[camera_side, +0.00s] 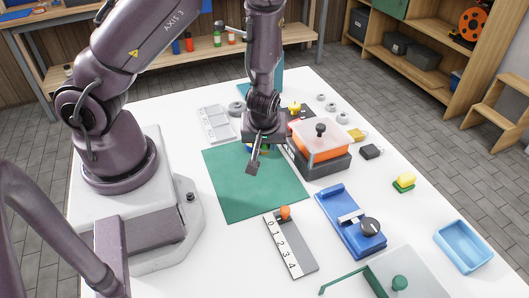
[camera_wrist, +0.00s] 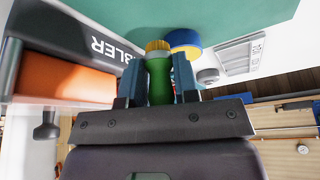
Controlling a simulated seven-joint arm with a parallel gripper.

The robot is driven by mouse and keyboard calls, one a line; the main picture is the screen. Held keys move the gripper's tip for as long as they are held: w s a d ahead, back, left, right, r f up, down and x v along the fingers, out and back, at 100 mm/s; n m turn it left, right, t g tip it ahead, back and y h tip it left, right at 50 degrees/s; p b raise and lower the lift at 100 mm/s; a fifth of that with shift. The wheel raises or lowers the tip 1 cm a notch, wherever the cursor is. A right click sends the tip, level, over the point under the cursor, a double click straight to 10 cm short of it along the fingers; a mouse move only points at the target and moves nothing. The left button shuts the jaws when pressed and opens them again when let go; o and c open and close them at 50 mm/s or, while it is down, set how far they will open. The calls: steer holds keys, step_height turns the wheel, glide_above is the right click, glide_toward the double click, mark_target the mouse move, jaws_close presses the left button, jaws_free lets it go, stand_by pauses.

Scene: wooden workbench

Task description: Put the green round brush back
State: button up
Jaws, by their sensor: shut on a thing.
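The green round brush (camera_wrist: 159,78) shows in the wrist view, with a green handle and a yellow bristle end. My gripper (camera_wrist: 158,80) is shut on its handle, one jaw on each side. In the side view my gripper (camera_side: 258,146) is over the far edge of the green mat (camera_side: 255,190), left of the orange-topped tumbler. The brush cannot be made out clearly there. A blue and yellow round thing (camera_wrist: 183,41) is just beyond the brush in the wrist view; I cannot tell whether they touch.
The tumbler (camera_side: 320,145) stands close to the right of my gripper; its lettering (camera_wrist: 108,48) shows in the wrist view. A numbered board (camera_side: 290,248), blue fixture (camera_side: 350,222) and blue tray (camera_side: 464,245) are nearer the front. Most of the mat is bare.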

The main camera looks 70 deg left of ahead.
mark_target(264, 148)
steer(key=shift+f, duration=1.85)
steer(key=shift+f, duration=0.1)
steer(key=o, duration=0.9)
